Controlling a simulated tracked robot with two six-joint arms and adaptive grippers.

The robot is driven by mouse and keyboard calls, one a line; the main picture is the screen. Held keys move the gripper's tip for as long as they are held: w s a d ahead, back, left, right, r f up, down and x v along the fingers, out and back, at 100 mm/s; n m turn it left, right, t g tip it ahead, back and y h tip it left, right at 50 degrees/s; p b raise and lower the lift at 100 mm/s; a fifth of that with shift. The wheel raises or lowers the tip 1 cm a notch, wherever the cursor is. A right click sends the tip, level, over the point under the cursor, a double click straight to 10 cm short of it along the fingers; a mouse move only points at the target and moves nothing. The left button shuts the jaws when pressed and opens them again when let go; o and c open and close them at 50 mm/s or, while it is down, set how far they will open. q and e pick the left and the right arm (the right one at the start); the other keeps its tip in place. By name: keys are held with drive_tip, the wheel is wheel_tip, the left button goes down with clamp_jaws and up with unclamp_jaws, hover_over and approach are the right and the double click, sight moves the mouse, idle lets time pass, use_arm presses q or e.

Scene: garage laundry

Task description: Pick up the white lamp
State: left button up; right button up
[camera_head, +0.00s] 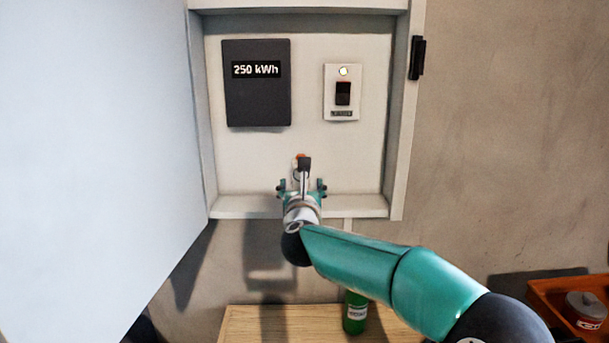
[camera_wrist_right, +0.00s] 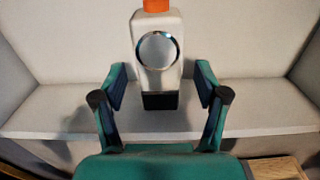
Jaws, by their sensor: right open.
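The white lamp (camera_wrist_right: 157,60) has an orange top, a round lens and a dark base. In the right wrist view it stands upright on the ledge of the open wall cabinet. In the head view only a small part of the lamp (camera_head: 300,156), mostly its orange top, shows behind my gripper. My right gripper (camera_wrist_right: 161,88) is open, with one finger on each side of the lamp's lower part and gaps visible on both sides. In the head view this gripper (camera_head: 302,187) is at the cabinet's lower edge. My left gripper is not in view.
The cabinet (camera_head: 400,150) has side walls close around the ledge, and its pale door (camera_head: 90,130) stands open at left. A dark meter (camera_head: 257,105) and a switch (camera_head: 342,92) are on its back. Below are a wooden top (camera_head: 240,325), a green bottle (camera_head: 355,313) and an orange tray (camera_head: 545,293).

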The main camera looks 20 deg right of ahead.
drive_tip(key=x, duration=0.2)
drive_tip(key=shift+w+p, duration=0.3)
drive_tip(key=shift+p, duration=0.1)
drive_tip(key=c, duration=1.3)
drive_tip(key=shift+r, duration=0.1)
drive_tip(key=shift+c, duration=0.2)
